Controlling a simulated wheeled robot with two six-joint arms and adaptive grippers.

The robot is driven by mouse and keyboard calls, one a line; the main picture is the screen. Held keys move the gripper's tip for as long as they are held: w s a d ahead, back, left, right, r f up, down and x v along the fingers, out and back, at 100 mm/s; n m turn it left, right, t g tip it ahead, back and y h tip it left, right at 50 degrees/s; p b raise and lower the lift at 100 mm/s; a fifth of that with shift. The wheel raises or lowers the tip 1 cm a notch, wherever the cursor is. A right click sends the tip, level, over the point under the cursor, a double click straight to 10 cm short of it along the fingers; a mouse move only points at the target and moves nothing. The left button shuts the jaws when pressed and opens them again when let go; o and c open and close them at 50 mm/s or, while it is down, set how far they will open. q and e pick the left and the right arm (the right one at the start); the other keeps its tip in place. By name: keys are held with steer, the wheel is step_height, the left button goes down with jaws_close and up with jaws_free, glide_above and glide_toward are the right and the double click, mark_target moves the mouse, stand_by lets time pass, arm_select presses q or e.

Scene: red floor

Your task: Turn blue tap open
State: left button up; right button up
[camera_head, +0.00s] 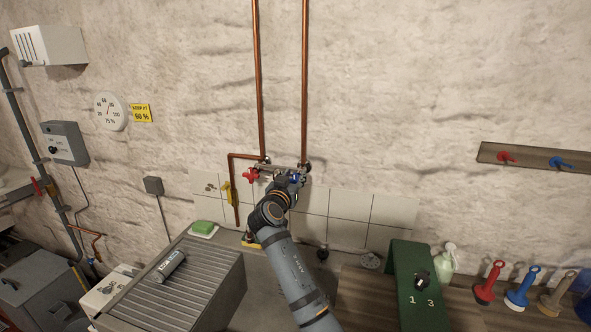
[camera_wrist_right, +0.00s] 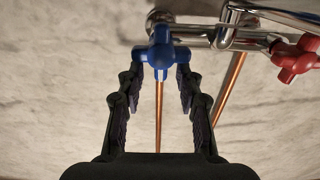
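The blue tap (camera_head: 295,178) is on the right side of the chrome mixer on the wall, partly hidden by my right gripper in the head view. In the right wrist view the blue tap (camera_wrist_right: 160,48) is a cross-shaped handle at the fingertips. My right gripper (camera_wrist_right: 160,72) has its fingers apart, one on each side of the handle's lower lobe, with gaps showing. I cannot tell whether a fingertip touches the side lobes. In the head view my right gripper (camera_head: 287,182) is at the mixer. My left gripper is not in view.
The red tap (camera_head: 251,174) is on the mixer's left; it also shows in the wrist view (camera_wrist_right: 297,58). Copper pipes (camera_head: 304,80) run up the wall. A ribbed grey drainer (camera_head: 200,285) and a green box (camera_head: 408,285) stand below. The wall above is mostly clear.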

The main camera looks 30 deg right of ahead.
steer(key=shift+x, duration=0.8)
steer(key=shift+r, duration=0.1)
jaws_close()
